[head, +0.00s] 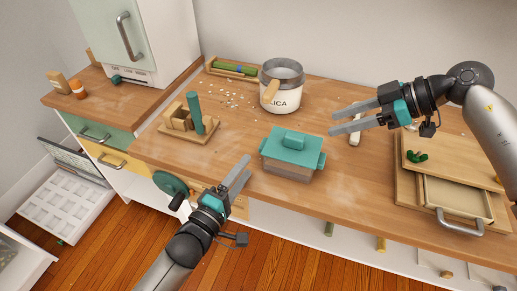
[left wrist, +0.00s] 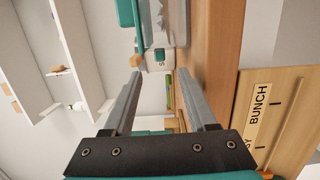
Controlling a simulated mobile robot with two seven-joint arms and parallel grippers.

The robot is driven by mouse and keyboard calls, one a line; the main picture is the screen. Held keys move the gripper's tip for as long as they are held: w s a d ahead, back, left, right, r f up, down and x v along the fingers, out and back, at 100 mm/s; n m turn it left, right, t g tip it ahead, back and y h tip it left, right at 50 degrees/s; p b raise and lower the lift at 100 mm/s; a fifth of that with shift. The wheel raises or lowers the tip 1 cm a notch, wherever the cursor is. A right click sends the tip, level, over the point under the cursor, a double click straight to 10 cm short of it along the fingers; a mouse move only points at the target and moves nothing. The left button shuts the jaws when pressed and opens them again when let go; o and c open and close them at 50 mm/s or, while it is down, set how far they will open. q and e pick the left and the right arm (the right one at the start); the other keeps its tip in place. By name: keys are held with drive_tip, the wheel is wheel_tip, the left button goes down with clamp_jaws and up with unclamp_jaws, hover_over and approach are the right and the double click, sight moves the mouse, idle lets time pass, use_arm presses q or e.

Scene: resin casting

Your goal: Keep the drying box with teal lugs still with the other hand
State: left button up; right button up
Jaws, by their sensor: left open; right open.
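The drying box (head: 290,172) stands upright near the front edge of the worktop, with a clear body, a teal lid and teal lugs at its sides. My left gripper (head: 247,166) is open and empty, just left of the box and apart from it. Its two fingers also show in the left wrist view (left wrist: 160,75), with nothing between them. My right gripper (head: 332,120) is open and empty, above the worktop to the right of and behind the box. In the left wrist view I cannot tell for certain which teal part belongs to the box.
A pot labelled "ICA" (head: 281,98) stands behind the box, with white beads scattered left of it. A wooden stand with a teal cylinder (head: 196,113) is at left. The worktop (head: 345,190) right of the box is clear.

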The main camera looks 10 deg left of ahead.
sight(260, 151)
use_arm(q)
drive_tip(key=x, duration=0.8)
drive_tip(key=shift+w+d, duration=0.15)
drive_tip(key=shift+w, duration=0.1)
clamp_jaws()
idle(0.5)
idle(1.1)
drive_tip(key=c, duration=0.7)
unclamp_jaws()
clamp_jaws()
drive_tip(key=shift+f, duration=0.15)
